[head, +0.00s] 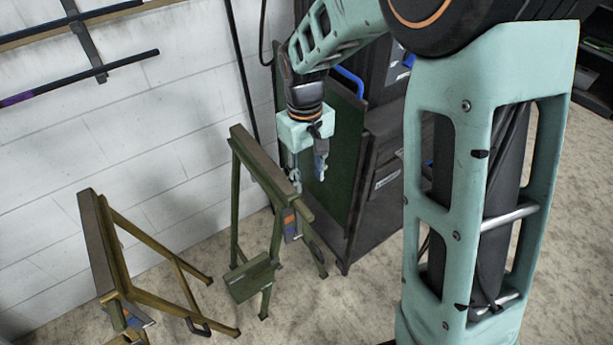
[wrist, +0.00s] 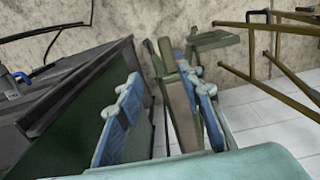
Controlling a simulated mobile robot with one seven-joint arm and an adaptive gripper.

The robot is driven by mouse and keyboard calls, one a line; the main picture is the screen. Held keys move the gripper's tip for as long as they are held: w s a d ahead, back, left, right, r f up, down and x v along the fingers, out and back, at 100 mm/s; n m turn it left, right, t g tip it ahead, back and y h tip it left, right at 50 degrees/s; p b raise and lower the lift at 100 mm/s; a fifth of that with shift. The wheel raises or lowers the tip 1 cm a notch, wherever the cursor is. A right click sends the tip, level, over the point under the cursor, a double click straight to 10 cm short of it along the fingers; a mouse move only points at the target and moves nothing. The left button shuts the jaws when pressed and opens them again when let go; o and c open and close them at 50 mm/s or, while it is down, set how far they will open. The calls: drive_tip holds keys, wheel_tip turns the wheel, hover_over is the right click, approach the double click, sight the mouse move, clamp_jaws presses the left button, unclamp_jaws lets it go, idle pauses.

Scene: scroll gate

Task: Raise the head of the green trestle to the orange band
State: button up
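The green trestle (head: 262,170) stands upright near the wall in the head view, its narrow head beam sloping toward the camera. A small orange patch (head: 289,216), beside blue, shows below the beam's near end; I cannot tell for sure that it is the band. My gripper (head: 308,172) points down just right of that near end. In the wrist view my gripper (wrist: 160,108) is open, its two blue-padded fingers wide apart. The green trestle (wrist: 180,105) shows beyond, partly hidden by the right-hand finger. I see no grip on it, and cannot tell whether they touch.
A brown trestle (head: 98,245) stands at the left; its legs (wrist: 270,50) show at the wrist view's upper right. A dark cabinet (head: 372,200) with a green side panel stands close right of my gripper. Dark bars (head: 80,78) are on the white wall.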

sight(304, 209)
drive_tip(key=f, duration=0.7)
drive_tip(key=f+b, duration=0.1)
drive_tip(key=f, duration=0.3)
drive_tip(key=shift+s+a+f, duration=0.15)
drive_tip(key=shift+a+f, duration=0.2)
drive_tip(key=shift+a, duration=0.05)
clamp_jaws()
